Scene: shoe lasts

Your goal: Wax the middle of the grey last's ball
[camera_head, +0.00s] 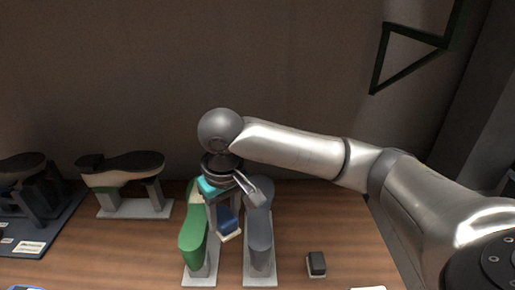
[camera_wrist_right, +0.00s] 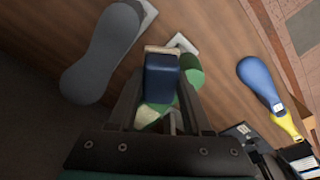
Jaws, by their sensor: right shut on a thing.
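The grey last (camera_head: 259,230) stands on a pale base on the table, and in the right wrist view it lies at upper left (camera_wrist_right: 103,52). My right gripper (camera_head: 224,208) points down between the grey last and the green last (camera_head: 193,238), above the table. It is shut on a dark blue block with a cream edge (camera_head: 228,222); this block sits between the fingers in the right wrist view (camera_wrist_right: 161,76). The block appears beside the grey last's left side; whether it touches is unclear. The wrist partly hides both lasts' far ends. My left gripper is not in view.
A small dark block (camera_head: 316,263) lies right of the grey last. A shoe on a stand (camera_head: 122,172) and a dark blue tray (camera_head: 45,236) are at left. The right wrist view also shows a blue last (camera_wrist_right: 259,80) and a yellow thing (camera_wrist_right: 288,126).

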